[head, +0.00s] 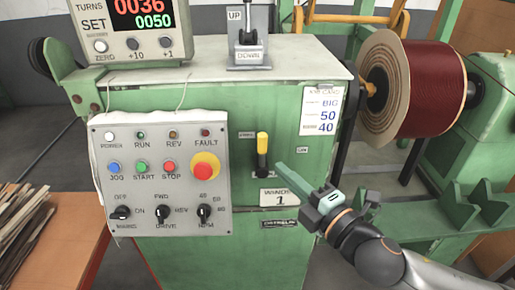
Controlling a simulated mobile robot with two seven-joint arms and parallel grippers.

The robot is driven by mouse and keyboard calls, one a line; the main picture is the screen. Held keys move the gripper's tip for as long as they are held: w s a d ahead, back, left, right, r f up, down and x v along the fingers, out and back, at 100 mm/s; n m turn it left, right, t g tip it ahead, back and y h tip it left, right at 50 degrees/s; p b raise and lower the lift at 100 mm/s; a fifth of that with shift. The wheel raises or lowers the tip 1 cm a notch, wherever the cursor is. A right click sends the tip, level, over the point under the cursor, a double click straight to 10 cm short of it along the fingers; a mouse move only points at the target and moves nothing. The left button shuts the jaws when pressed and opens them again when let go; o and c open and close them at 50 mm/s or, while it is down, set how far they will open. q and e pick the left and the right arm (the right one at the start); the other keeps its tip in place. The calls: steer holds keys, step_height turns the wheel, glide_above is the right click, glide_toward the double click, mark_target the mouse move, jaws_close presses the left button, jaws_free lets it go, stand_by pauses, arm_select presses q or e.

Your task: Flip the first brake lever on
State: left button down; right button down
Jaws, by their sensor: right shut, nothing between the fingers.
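The brake lever (262,142) has a yellow grip on a black lower part and stands up from the front of the green winder cabinet (285,100). Its yellow end points up. A small label sits on each side of it, too small to read surely. A "WINDER 1" plate (279,197) is below it. My right gripper (278,170) comes in from the lower right, shut and empty. Its long greenish fingers end just right of and a little below the lever, seemingly apart from it; the depth gap is hard to judge. My left gripper is not in view.
A grey control panel (220,215) with a red emergency button (206,167) is left of the lever. A counter display (135,30) and an UP/DOWN switch (248,50) are above. A dark red wire spool (435,90) and green V-shaped supports (470,205) are at right.

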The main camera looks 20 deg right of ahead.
mark_target(260, 149)
steer(key=shift+w, duration=0.15)
steer(key=x, duration=0.9)
steer(key=shift+w+p, duration=0.35)
steer(key=shift+a, duration=0.15)
steer(key=shift+s+d+m+b, duration=0.1)
steer(key=shift+d+m+b, duration=0.25)
steer(key=shift+b, duration=0.2)
